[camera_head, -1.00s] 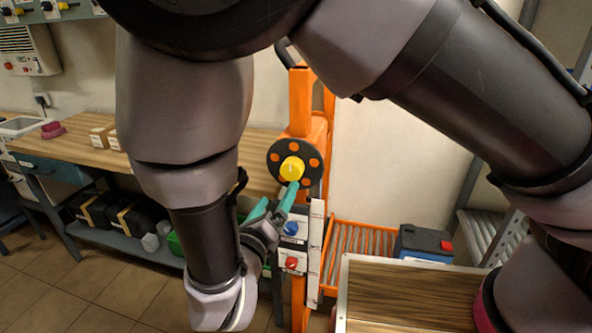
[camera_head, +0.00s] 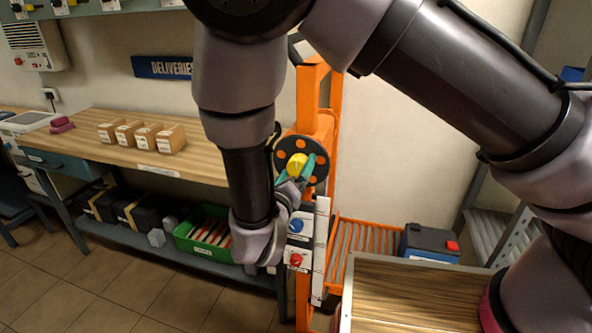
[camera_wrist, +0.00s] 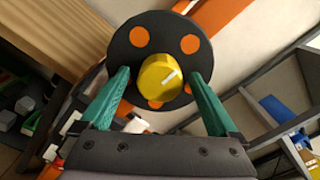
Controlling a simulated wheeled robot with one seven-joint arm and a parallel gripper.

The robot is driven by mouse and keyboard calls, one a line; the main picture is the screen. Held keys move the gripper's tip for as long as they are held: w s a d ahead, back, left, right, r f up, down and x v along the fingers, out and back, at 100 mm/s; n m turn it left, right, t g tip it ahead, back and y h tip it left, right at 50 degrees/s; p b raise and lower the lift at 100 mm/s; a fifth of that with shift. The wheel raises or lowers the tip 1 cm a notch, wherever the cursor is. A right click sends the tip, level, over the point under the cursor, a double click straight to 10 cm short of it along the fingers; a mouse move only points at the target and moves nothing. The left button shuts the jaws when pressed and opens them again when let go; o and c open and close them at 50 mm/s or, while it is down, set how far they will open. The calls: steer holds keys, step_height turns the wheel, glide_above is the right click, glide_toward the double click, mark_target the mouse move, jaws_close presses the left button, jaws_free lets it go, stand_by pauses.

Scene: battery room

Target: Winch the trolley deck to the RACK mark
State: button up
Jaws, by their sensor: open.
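The orange trolley (camera_head: 312,95) stands at the centre. Its winch is a black disc (camera_head: 283,152) with orange spots and a yellow knob (camera_head: 296,161) with a white line in the middle. In the wrist view the knob (camera_wrist: 163,80) lies between the two teal fingers of my gripper (camera_wrist: 162,88), with the disc (camera_wrist: 125,45) behind it. The fingers are open, one on each side of the knob, with gaps showing. My gripper also shows in the head view (camera_head: 296,173). The deck is an orange roller frame (camera_head: 362,228) low on the right. I cannot make out a RACK mark.
Below the winch are a blue knob (camera_head: 296,226) and a red knob (camera_head: 296,259) beside an upright white scale strip (camera_head: 320,245). A black battery (camera_head: 428,243) sits at right, behind a wood-topped surface (camera_head: 420,300). A workbench (camera_head: 90,140) stands left.

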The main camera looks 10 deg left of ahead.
steer(key=c, duration=1.4)
steer(key=shift+m, duration=0.4)
